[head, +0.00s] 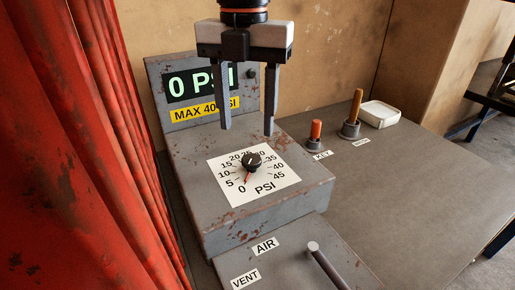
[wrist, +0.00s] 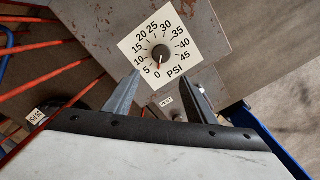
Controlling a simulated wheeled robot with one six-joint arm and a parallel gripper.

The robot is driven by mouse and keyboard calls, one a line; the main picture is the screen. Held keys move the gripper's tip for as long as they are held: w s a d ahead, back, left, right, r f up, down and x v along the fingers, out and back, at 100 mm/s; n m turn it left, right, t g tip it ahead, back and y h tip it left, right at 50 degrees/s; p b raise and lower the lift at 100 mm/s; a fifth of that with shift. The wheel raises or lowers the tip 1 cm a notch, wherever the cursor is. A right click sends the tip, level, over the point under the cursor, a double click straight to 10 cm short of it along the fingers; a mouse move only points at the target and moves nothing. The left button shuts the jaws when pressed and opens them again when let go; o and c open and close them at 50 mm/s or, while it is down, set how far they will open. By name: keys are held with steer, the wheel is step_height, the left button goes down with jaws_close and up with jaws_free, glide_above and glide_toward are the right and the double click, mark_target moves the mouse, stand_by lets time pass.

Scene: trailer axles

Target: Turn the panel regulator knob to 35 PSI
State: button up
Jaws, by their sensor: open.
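The regulator knob (head: 253,161) is a small black knob on a white PSI dial plate (head: 276,186), on top of a rusty grey panel box. Its red pointer is at about 0. The display (head: 185,88) behind reads 0 PSI, with a yellow MAX 40 PSI label (head: 190,111) partly hidden by a finger. My gripper (head: 247,130) is open and empty, fingers pointing down, above and behind the knob in the head view. In the wrist view the knob (wrist: 161,52) lies beyond the fingertips (wrist: 165,78), and the gripper is apart from it.
A lever (head: 325,265) stands at the front beside AIR and VENT labels. An orange-topped key post (head: 316,135), an orange-handled post (head: 353,115) and a white tray (head: 380,113) are at the right. A red curtain (head: 85,150) hangs at the left. The right tabletop is mostly clear.

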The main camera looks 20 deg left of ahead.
mark_target(252, 164)
step_height(252, 164, down, 9)
steer(key=shift+r, duration=0.1)
stand_by(0.3)
steer(key=c, duration=1.2)
